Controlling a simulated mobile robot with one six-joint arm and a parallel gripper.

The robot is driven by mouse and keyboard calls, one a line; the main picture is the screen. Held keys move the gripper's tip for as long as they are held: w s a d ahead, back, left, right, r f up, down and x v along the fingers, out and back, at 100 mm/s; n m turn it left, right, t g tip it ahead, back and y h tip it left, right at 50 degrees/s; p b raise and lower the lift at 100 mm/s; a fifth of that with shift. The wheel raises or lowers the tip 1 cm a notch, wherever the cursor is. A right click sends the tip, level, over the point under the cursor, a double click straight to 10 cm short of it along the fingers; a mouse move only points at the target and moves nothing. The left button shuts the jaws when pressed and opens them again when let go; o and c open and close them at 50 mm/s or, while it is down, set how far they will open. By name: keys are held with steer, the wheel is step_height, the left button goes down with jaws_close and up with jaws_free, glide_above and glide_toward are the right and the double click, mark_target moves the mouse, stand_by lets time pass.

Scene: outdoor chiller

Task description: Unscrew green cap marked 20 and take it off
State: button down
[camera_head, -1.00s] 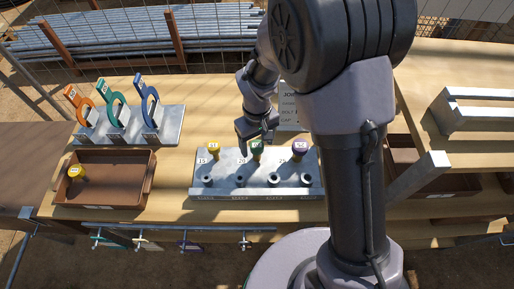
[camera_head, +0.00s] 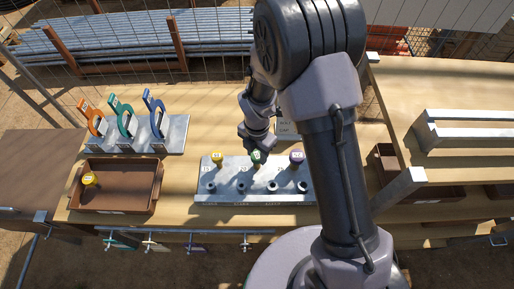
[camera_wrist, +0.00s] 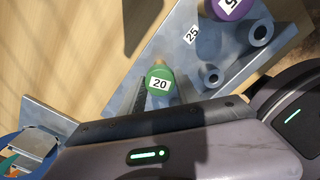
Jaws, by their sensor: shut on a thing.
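The green cap marked 20 (camera_wrist: 160,82) is between the two fingers of my gripper (camera_wrist: 163,92) in the wrist view, and the gripper is shut on it. A small tan part shows at the cap's far edge. In the head view the green cap (camera_head: 256,157) is at the middle of the grey metal block (camera_head: 225,188), under my gripper (camera_head: 256,147). I cannot tell whether the cap still sits on its post, as the fingers and wrist hide its base.
A brown tray (camera_head: 113,207) at left holds another yellow cap (camera_head: 90,179). Orange, green and blue ring-shaped tools (camera_head: 124,120) stand in a rack behind the tray.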

steer(key=n, duration=0.4)
steer(key=shift+r+p, duration=0.35)
steer(key=shift+p, duration=0.05)
steer(key=shift+w+f+n, duration=0.1)
steer(key=shift+f+n, duration=0.2)
steer(key=shift+n, duration=0.4)
steer(key=c, duration=0.8)
jaws_free()
steer(key=shift+o, duration=0.4)
steer(key=shift+b, duration=0.35)
